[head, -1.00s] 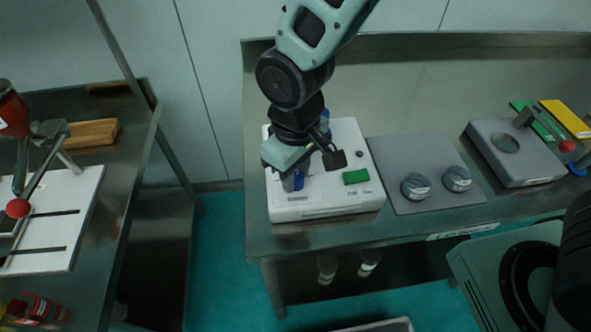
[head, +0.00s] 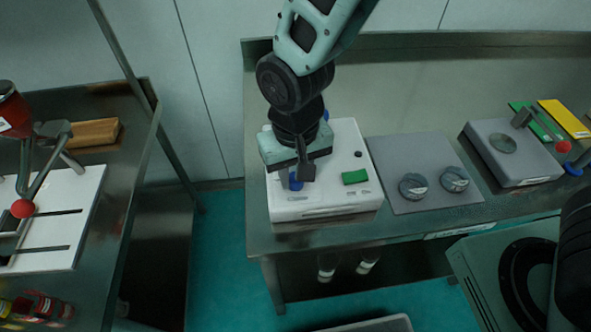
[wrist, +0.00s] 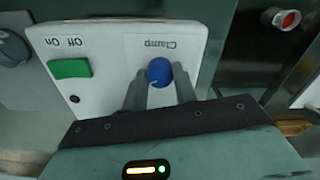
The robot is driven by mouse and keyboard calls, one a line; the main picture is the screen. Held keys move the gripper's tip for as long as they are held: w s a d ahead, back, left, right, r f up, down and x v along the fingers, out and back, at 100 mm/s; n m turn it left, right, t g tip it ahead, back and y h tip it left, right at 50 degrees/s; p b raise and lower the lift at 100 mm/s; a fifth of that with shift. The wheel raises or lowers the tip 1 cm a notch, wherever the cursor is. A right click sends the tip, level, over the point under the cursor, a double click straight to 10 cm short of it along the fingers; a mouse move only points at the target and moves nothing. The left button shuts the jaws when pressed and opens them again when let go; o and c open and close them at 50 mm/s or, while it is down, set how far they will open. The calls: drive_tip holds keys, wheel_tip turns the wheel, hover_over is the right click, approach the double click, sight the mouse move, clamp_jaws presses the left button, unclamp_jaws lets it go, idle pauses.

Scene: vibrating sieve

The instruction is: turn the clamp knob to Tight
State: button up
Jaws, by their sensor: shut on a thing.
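The blue clamp knob (wrist: 160,70) stands on the white box (wrist: 105,45), beside a panel marked "Clamp" that reads upside down in the wrist view. My gripper (wrist: 159,88) is shut on the knob, with one grey finger on each side of it. In the head view my gripper (head: 301,172) is over the left part of the box (head: 345,140), and a bit of the blue knob (head: 296,181) shows beneath it. I cannot read a Tight mark or the knob's setting.
A green switch (head: 355,177) marked Off and On sits right of the knob on the box. Another table (head: 135,160) stands left, across a gap.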

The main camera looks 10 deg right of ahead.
drive_tip(key=o, duration=1)
wheel_tip(320, 180, up, 18)
drive_tip(key=shift+f+b, duration=0.25)
drive_tip(key=shift+b, duration=0.15)
drive_tip(key=s+d+f+n, duration=0.1)
drive_tip(key=s+d+f, duration=0.1)
drive_tip(key=s, duration=0.1)
drive_tip(key=s+d+f+n, duration=0.2)
drive_tip(key=s+d, duration=0.1)
drive_tip(key=s, duration=0.1)
drive_tip(key=s+d+f+n, duration=0.2)
drive_tip(key=s+d, duration=0.1)
drive_tip(key=s, duration=0.1)
drive_tip(key=shift+s+f+y, duration=0.1)
drive_tip(key=shift+s+y, duration=0.05)
drive_tip(key=shift+y, duration=0.15)
